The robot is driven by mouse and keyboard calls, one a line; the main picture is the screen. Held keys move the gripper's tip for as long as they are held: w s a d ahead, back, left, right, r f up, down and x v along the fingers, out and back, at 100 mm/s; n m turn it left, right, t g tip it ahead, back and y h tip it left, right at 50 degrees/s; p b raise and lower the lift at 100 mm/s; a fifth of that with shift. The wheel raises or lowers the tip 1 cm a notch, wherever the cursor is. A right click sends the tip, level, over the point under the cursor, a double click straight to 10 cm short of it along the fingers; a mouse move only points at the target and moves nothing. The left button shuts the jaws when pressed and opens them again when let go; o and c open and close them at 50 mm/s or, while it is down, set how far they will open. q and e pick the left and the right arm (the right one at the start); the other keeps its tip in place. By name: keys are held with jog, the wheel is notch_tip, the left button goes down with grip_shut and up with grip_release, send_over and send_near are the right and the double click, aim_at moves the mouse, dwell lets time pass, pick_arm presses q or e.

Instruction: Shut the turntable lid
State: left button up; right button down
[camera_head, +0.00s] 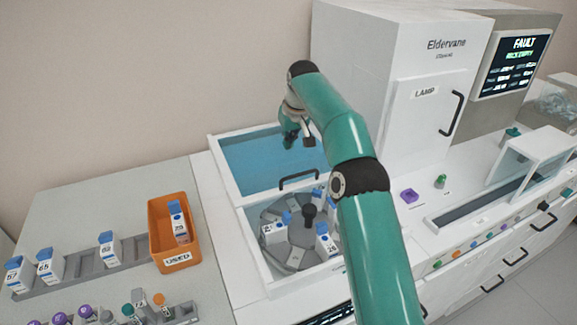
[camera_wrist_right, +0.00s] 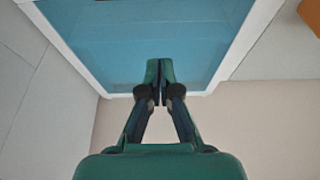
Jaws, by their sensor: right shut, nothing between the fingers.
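The turntable lid is a blue see-through panel in a white frame (camera_head: 255,163), set behind the turntable well, which is uncovered in the head view. Its dark bar handle (camera_head: 298,178) is at the near edge. In the well, the grey turntable (camera_head: 290,252) has a dark centre knob and several white bottles with blue caps. My right gripper (camera_head: 291,138) is over the lid's far part, pointing down, shut and empty. In the right wrist view the closed fingertips (camera_wrist_right: 153,80) overlap the blue panel (camera_wrist_right: 120,40); contact cannot be told. My left gripper is out of view.
A tall white lamp cabinet (camera_head: 370,60) stands right of the lid. An orange USED bin (camera_head: 160,240) holding a bottle and a rack (camera_head: 85,268) of bottles are at left. My right arm crosses over the well's right side. A clear-sided box (camera_head: 530,160) is farther right.

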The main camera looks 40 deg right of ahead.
send_over(292, 183)
jog(key=w+d, duration=0.1)
jog(key=w, duration=0.3)
notch_tip(292, 183, down, 8)
jog(key=shift+f+p, duration=0.1)
jog(key=shift+p, duration=0.3)
jog(key=shift+s+a+b, duration=0.15)
jog(key=shift+s+b, duration=0.1)
jog(key=shift+s, duration=0.45)
jog(key=shift+s+a+b, duration=0.15)
jog(key=shift+s+b, duration=0.05)
jog(key=shift+s, duration=0.5)
jog(key=shift+s+a+f, duration=0.15)
jog(key=shift+s+a, duration=0.05)
jog(key=shift+s, duration=0.3)
